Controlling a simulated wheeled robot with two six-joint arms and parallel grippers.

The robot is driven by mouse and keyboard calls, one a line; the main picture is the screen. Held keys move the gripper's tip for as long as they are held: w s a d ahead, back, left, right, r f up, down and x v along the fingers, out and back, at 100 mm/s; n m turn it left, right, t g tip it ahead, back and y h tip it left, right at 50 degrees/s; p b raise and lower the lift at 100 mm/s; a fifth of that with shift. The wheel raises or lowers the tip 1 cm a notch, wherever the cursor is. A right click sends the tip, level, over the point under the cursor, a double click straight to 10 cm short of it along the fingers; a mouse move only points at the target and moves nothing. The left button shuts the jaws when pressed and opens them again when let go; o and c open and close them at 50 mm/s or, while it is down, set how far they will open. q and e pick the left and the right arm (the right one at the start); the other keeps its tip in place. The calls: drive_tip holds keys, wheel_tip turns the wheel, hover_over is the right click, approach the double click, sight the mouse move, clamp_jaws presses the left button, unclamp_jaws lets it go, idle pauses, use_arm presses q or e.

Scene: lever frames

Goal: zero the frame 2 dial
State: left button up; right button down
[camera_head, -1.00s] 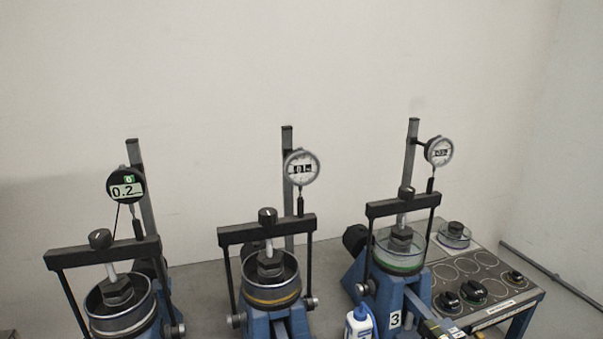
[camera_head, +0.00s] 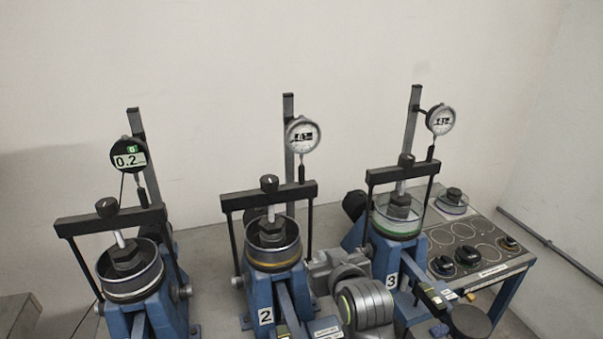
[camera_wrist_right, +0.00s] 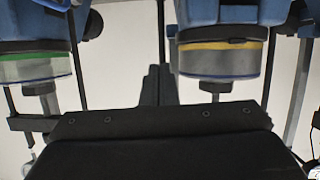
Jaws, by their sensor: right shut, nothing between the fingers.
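Frame 2 is the middle blue lever frame, with a label 2 (camera_head: 265,316) and a yellow-ringed cell (camera_head: 273,258). Its round, pale-faced dial (camera_head: 302,135) is on a grey post above the black crossbar; the dark readout is too small to read surely. My right gripper (camera_wrist_right: 158,85) is shut and empty in the wrist view, left of the yellow-ringed cell (camera_wrist_right: 218,62) and apart from it. In the head view my grey right arm rises between frames 2 and 3, below the dial; its fingers cannot be made out there. My left gripper is out of view.
Frame 1 on the left has a black digital dial (camera_head: 129,155) showing 0.2. Frame 3 on the right has a green-ringed cell (camera_head: 398,215) and a round dial (camera_head: 440,119). A panel table (camera_head: 482,250) with knobs stands at the right. Posts and crossbars crowd the space.

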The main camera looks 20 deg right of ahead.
drive_tip(key=a+r+t, duration=0.2)
drive_tip(key=r, duration=0.8)
drive_tip(key=a+r+t, duration=0.2)
drive_tip(key=r, duration=0.7)
drive_tip(key=w, duration=0.7)
drive_tip(key=shift+y+p, duration=0.4)
drive_tip(key=shift+a, duration=0.1)
drive_tip(key=shift+d+r+p, duration=0.2)
drive_tip(key=shift+r+p, duration=0.2)
drive_tip(key=shift+p, duration=0.15)
drive_tip(key=shift+w+d+p, duration=0.1)
drive_tip(key=shift+d+p, duration=1.1)
drive_tip(key=shift+p, duration=0.7)
drive_tip(key=shift+f, duration=0.25)
drive_tip(key=s+p, duration=0.2)
drive_tip(key=s, duration=0.4)
drive_tip(key=shift+d+f, duration=0.15)
drive_tip(key=shift+f, duration=0.25)
